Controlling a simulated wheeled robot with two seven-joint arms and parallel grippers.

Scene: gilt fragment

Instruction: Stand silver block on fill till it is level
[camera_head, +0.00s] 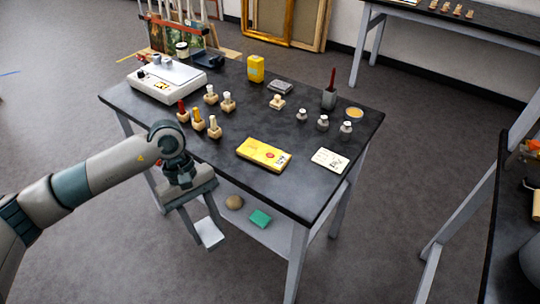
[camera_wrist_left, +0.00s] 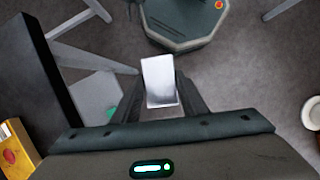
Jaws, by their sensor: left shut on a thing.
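My left gripper (camera_head: 203,217) hangs off the front left edge of the dark table, over the floor. It is shut on the silver block (camera_head: 209,234), a flat pale metal piece. The block also shows in the left wrist view (camera_wrist_left: 159,80), between the two fingers (camera_wrist_left: 157,98), shiny and clear of any surface. I cannot tell for sure which thing is the fill; a yellow box-like piece (camera_head: 263,154) with a red mark lies near the table's front edge. My right gripper is not in view.
The dark table (camera_head: 215,154) holds several small wood-based stamps or weights, a white device (camera_head: 167,80), a yellow container (camera_head: 256,69), a grey cup (camera_head: 329,98) and a pale card (camera_head: 330,160). Bare tabletop lies around the yellow piece.

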